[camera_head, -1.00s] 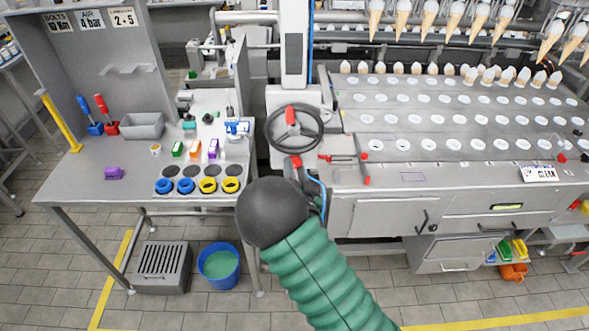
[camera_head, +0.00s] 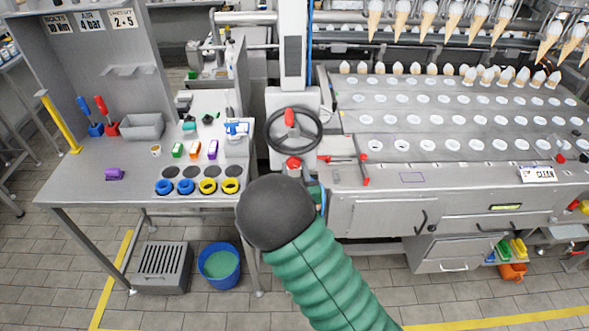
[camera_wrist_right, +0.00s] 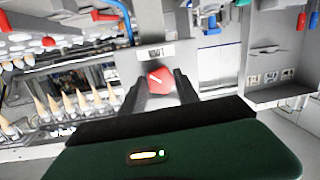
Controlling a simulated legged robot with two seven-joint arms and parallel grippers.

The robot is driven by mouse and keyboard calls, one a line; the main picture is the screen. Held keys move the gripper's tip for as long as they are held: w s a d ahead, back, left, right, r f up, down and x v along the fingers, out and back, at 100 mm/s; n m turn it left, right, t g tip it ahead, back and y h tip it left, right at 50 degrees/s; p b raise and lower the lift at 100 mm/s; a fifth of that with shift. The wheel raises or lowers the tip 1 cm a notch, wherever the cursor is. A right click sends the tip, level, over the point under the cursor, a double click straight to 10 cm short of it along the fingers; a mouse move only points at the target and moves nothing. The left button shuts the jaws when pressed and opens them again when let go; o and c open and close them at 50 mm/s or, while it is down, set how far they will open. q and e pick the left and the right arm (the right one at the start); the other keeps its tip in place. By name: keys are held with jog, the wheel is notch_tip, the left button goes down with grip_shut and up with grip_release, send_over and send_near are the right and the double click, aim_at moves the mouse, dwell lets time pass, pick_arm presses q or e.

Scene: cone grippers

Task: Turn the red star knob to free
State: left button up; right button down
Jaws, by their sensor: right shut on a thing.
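The red star knob (camera_wrist_right: 160,78) has a white pointer line and sits between the two dark fingers of my right gripper (camera_wrist_right: 161,86) in the right wrist view. The fingers are shut on it from both sides. A small white label (camera_wrist_right: 155,52) lies by the knob; I cannot read it surely. In the head view the red knob (camera_head: 293,163) shows just below the handwheel, and my dark round wrist part and green arm hide most of the gripper. My left gripper is in neither view.
A black handwheel (camera_head: 317,144) with a red grip stands just above the knob. A red-handled lever (camera_head: 365,172) is close on the right. The grey workbench (camera_head: 75,190) with several small items is at left. A blue bucket (camera_head: 232,281) stands on the floor.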

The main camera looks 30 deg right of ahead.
jog(key=n, duration=0.2)
jog(key=r+n+p, duration=0.1)
jog(key=n, duration=0.1)
jog(key=shift+w+h, duration=0.2)
jog(key=shift+h, duration=0.1)
jog(key=shift+n+g+p, duration=0.4)
jog(key=shift+n+p, duration=0.25)
jog(key=shift+n, duration=0.85)
jog(key=shift+f+n, duration=0.1)
jog(key=shift+n, duration=0.2)
jog(key=c, duration=1.2)
grip_release()
jog(key=shift+c, duration=0.2)
jog(key=o, duration=0.3)
jog(key=shift+w+f, duration=0.1)
jog(key=shift+f, duration=0.15)
jog(key=shift+o, duration=0.2)
jog(key=shift+h, duration=0.3)
